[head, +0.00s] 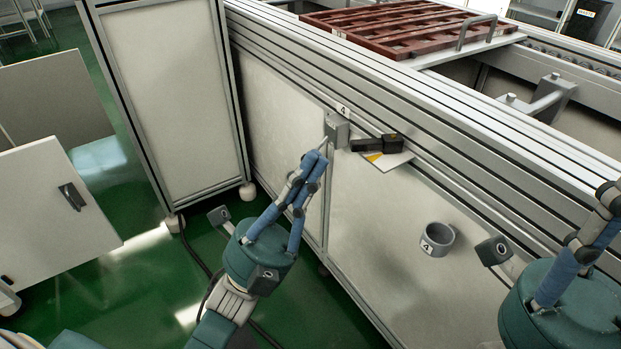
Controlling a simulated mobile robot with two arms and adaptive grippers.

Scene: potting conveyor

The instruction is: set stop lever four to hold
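Stop lever four is on the conveyor's side rail. Its grey pivot block (337,131) sits below a small tag (343,110) marked 4. Its black handle (378,144) points right from the block, roughly along the rail. A white plate with a yellow patch (388,160) shows partly below the handle. My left gripper (315,156) is just left of and below the block, its blue fingertips together and holding nothing visible. Contact with the block cannot be told. My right gripper (608,194) is at the right edge, partly cut off, and its fingers overlap in view.
A grey ring holder (437,239) marked 4 projects from the conveyor's side panel (385,230). A red-brown slatted tray (395,24) lies on top of the conveyor. A tall panelled cabinet (175,90) and an open white door (55,215) stand left.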

